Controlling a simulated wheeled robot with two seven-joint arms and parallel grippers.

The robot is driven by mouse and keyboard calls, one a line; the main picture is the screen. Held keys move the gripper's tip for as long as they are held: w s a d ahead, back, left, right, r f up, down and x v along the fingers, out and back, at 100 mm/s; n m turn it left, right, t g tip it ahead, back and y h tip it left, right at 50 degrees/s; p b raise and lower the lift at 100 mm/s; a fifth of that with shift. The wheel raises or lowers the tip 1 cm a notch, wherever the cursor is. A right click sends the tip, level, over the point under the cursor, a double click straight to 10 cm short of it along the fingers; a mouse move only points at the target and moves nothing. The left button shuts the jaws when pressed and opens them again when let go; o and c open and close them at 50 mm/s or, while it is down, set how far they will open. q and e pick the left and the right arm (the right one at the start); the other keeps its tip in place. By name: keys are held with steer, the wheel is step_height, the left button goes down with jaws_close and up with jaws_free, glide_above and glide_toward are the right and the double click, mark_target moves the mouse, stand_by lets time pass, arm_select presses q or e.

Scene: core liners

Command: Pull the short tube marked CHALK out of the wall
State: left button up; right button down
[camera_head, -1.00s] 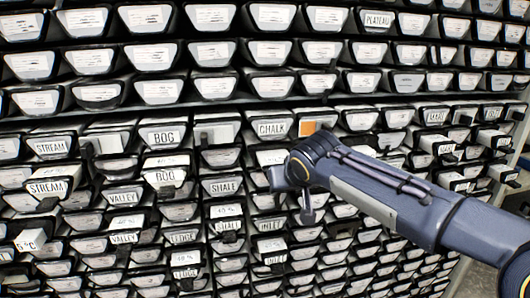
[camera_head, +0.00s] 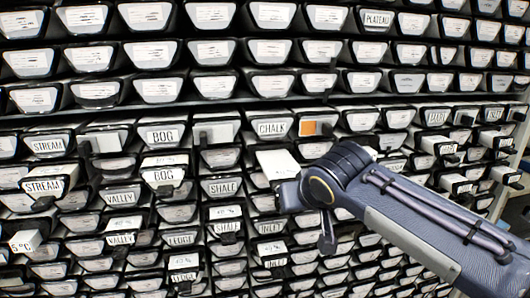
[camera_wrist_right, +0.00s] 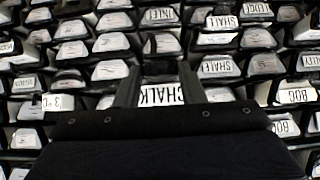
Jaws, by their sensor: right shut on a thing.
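The tube marked CHALK (camera_wrist_right: 160,96) shows in the right wrist view, with its label upside down between the fingers. My right gripper (camera_wrist_right: 160,86) is shut on it, one finger on each side. In the head view the white top of this tube (camera_head: 277,162) sticks out of the wall, and my right gripper (camera_head: 287,194) hides its front face. Another tube with a CHALK label (camera_head: 272,128) sits just above it in the wall, beside an orange block. How much of the held tube is still inside the wall cannot be seen. My left gripper is not in view.
The wall is packed with rows of similar tubes. A tube marked SHALE (camera_head: 222,187) is left of the held one, and BOG tubes (camera_head: 162,136) are further left. Several tubes stick out, such as the one at lower left (camera_head: 27,241). Free room is in front of the wall.

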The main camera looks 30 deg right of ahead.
steer(key=s, duration=0.2)
steer(key=s+a+b, duration=0.1)
steer(key=s, duration=0.1)
steer(key=shift+s, duration=0.35)
